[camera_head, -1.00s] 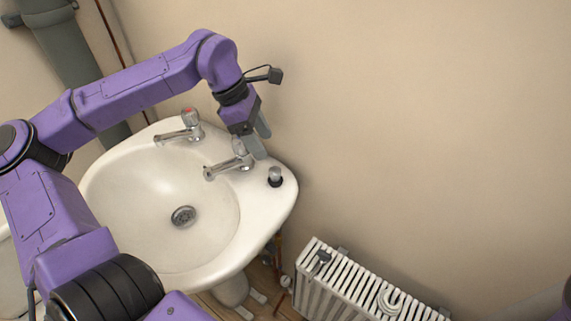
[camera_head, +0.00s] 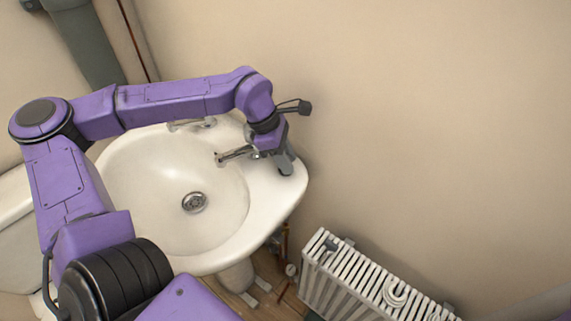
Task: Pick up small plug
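My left gripper (camera_head: 286,165) points down at the right back corner of the white sink (camera_head: 290,197). Its grey fingers are low over the rim, right of the near tap (camera_head: 234,154). The small plug, dark at its base with a grey top, is not clearly visible now. The fingers cover the spot where it stood upright on the rim. I cannot tell whether the fingers are apart or closed on it. My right gripper is not in view.
A second tap (camera_head: 192,124) is partly hidden behind my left forearm. The drain (camera_head: 194,203) sits in the basin. A white radiator (camera_head: 350,283) stands at the lower right with a white coil (camera_head: 395,294) on it. The beige wall (camera_head: 430,120) rises close behind the sink's right edge.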

